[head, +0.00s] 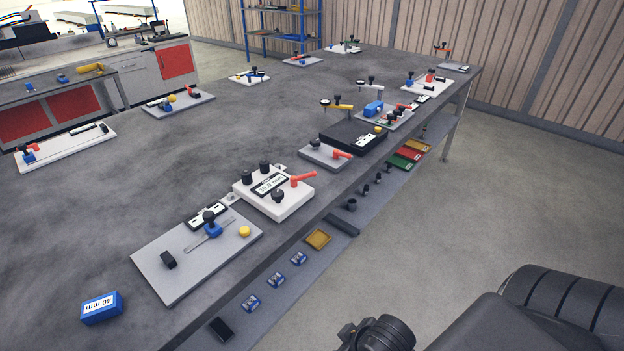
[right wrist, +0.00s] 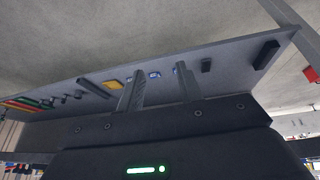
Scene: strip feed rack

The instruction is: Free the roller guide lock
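A white block (head: 273,195) with a red lever (head: 303,179), several black knobs and a label sits near the front edge of the table. Nearer, a grey plate (head: 180,270) carries a slotted slide with a blue block (head: 213,229), a black knob and a yellow button (head: 244,231). A smaller grey plate with a red lever (head: 342,154) and black knob stands beyond the white block. I cannot tell which of these is the roller guide lock. My right gripper (right wrist: 159,70) shows only in the right wrist view, with fingers apart and nothing between them. My left gripper is not in view.
A blue 40 mm block (head: 101,307) lies at the table's near left. More fixtures stand farther along the table.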

